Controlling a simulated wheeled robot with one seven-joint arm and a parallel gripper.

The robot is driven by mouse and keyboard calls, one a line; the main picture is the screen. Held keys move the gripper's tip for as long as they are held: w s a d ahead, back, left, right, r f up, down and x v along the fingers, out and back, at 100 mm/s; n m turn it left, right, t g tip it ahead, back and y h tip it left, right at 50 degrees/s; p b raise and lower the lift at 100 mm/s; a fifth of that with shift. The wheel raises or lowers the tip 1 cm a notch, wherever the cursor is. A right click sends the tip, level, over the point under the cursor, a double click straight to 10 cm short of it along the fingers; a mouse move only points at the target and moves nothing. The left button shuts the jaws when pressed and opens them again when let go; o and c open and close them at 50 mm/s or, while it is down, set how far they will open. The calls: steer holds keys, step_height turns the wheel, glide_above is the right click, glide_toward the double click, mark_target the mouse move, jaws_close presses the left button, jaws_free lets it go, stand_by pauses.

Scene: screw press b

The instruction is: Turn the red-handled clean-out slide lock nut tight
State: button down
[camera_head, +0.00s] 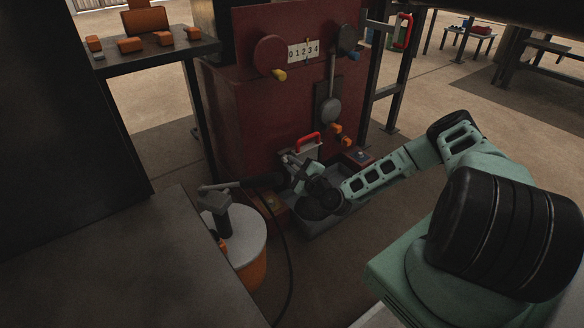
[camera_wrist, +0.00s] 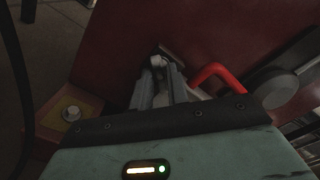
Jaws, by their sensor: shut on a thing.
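The red handle (camera_head: 309,139) of the clean-out slide stands on a pale plate low on the front of the dark red press. The handle also shows in the wrist view (camera_wrist: 219,76), just right of my gripper's fingers. My gripper (camera_head: 288,158) is low at the press front, just left of and below the handle. In the wrist view my gripper (camera_wrist: 158,64) is shut on a small grey metal piece at its fingertips, apparently the lock nut. The fingers hide most of the nut, so its seating cannot be seen.
A grey tray (camera_head: 322,228) lies under my wrist. An orange drum with a grey lid (camera_head: 243,241) and a dark hose stand to the left. A bolt on a yellow patch (camera_wrist: 71,113) is left of my fingers. A bench (camera_head: 165,47) with orange blocks is at upper left.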

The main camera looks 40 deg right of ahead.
steer(key=shift+f+m+b, duration=0.1)
steer(key=shift+m+b, duration=0.3)
steer(key=shift+m, duration=0.7)
steer(key=c, duration=1.5)
jaws_free()
steer(key=shift+s, duration=0.1)
steer(key=s+p, duration=0.1)
steer(key=s, duration=0.4)
steer(key=s+p, duration=0.2)
steer(key=s, duration=0.4)
steer(key=s+p, duration=0.2)
steer(key=s, duration=0.4)
steer(key=shift+s+d, duration=0.15)
steer(key=shift+d, duration=0.15)
